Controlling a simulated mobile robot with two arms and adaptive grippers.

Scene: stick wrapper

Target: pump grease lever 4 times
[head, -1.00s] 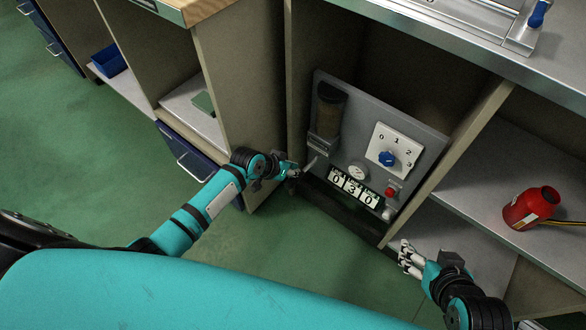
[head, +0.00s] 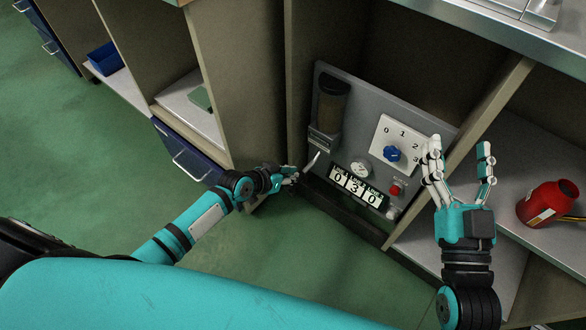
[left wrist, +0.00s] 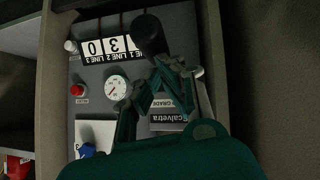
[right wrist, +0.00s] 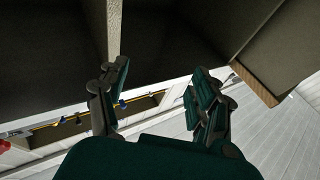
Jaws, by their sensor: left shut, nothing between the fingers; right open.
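The grey grease panel (head: 432,118) leans inside the open cabinet bay. A thin pale lever (head: 313,162) sticks out low on its left, below the dark grease reservoir (head: 331,103). My left gripper (head: 291,176) is shut and empty just left of the lever; contact cannot be told. In the left wrist view a black cylinder (left wrist: 149,35), perhaps the lever's grip, stands just beyond the fingers (left wrist: 150,82). The line counter (head: 356,187) reads 0, 3, 0. My right gripper (head: 462,160) is open and empty, fingers up, in front of the panel's right side.
The panel also carries a blue selector knob (head: 392,153) on a 0–3 dial, a gauge (head: 360,168) and a red button (head: 395,190). A red container (head: 548,203) stands on the right shelf. Cabinet walls flank the bay; green floor (head: 80,150) is free at left.

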